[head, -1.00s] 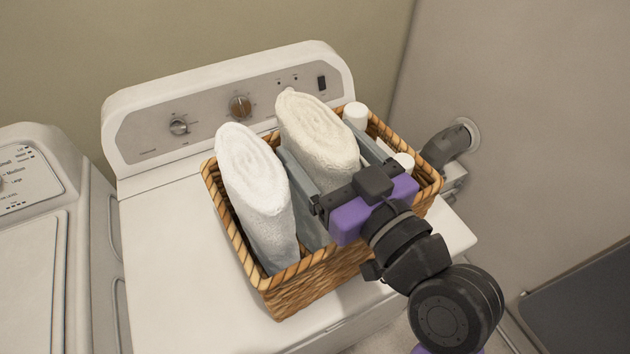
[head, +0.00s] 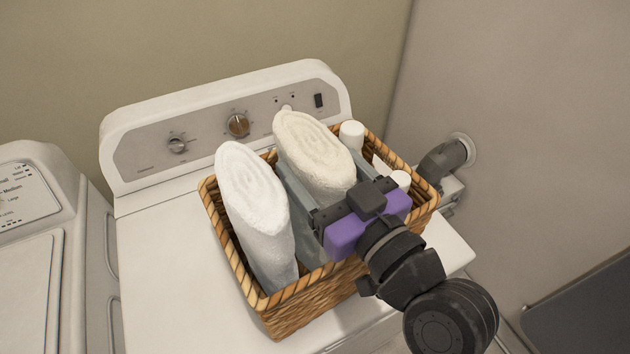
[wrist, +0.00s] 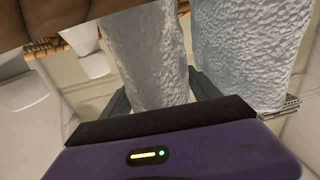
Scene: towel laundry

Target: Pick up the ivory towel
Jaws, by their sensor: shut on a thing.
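The ivory towel (head: 315,145) is rolled and stands on end, leaning, in the wicker basket (head: 290,312), its spiral top above the rim. My gripper (head: 325,172) reaches in from the front right, one finger on each side of the towel, and is shut on it. In the wrist view the ivory towel (wrist: 150,55) sits between the two fingers of my gripper (wrist: 160,92). The towel's lower part is hidden in the head view by my gripper and the basket.
A white rolled towel (head: 252,190) stands close on the left in the same basket. White bottles (head: 351,135) stand to the right of the ivory towel. The basket rests on a white machine (head: 165,250) with a knob panel behind. A wall is at the right.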

